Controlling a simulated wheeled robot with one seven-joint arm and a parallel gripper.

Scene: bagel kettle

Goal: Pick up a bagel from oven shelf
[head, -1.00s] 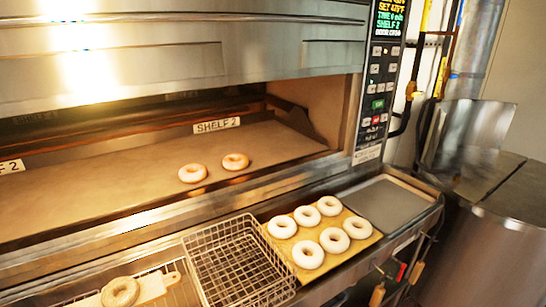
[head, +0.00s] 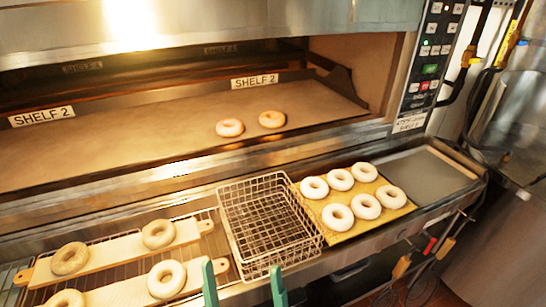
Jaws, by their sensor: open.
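Two bagels lie side by side on the oven's shelf 2 (head: 120,145), near its front edge and right of the middle. The left bagel (head: 230,127) is pale with a browned rim, and the right bagel (head: 272,119) is close beside it. My gripper (head: 243,285) shows at the bottom edge of the head view as two green fingers spread apart with nothing between them. It is in front of the wire basket, well short of the oven shelf.
An empty wire basket (head: 309,247) stands on the ledge before the oven. Right of it, several pale bagels lie on a yellow board (head: 352,232). At left, several bagels rest on wooden boards (head: 118,251). Tools hang at lower right.

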